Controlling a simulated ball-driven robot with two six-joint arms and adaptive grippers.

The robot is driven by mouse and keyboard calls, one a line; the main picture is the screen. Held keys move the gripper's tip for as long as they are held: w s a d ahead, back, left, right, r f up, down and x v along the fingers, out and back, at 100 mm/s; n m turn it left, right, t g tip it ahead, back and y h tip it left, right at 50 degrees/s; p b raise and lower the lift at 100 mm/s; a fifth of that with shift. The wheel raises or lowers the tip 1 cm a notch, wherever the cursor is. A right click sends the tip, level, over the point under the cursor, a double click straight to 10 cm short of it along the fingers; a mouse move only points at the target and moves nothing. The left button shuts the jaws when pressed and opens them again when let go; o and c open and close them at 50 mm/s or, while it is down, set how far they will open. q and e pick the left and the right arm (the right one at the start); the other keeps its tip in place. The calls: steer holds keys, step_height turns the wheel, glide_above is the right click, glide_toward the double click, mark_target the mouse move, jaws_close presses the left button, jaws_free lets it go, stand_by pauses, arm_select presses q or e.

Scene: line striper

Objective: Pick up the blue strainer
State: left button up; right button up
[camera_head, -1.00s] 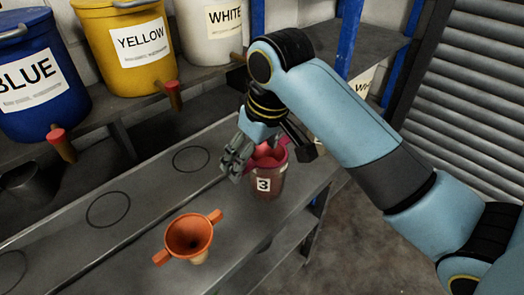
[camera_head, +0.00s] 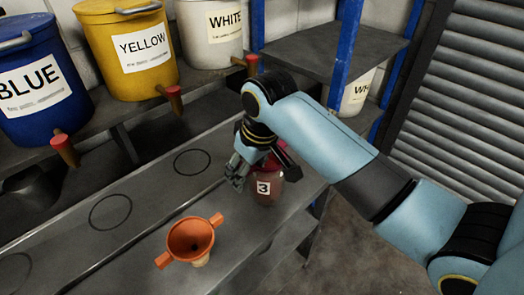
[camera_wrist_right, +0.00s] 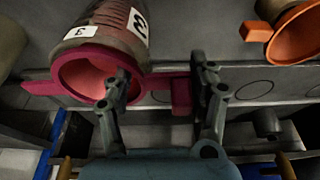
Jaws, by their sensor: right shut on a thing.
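No blue strainer shows in any view. A dark red strainer (camera_wrist_right: 72,80) sits at the mouth of the jar marked 3 (camera_head: 267,190). In the wrist view its side handle (camera_wrist_right: 181,95) lies between the fingers of my right gripper (camera_wrist_right: 166,88), which is shut on it. In the head view my right gripper (camera_head: 237,172) is at the jar's left rim and hides part of the strainer. An orange strainer (camera_head: 190,238) with two side handles stands on the bench, nearer and to the left. My left gripper is not in view.
The grey metal bench (camera_head: 135,240) has drawn circles and bare room on its left. Blue (camera_head: 42,80), yellow (camera_head: 125,45) and white (camera_head: 212,35) buckets with taps stand on the shelf behind. A blue shelf post (camera_head: 345,45) rises behind my right arm.

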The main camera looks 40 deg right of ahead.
steer(key=c, duration=0.4)
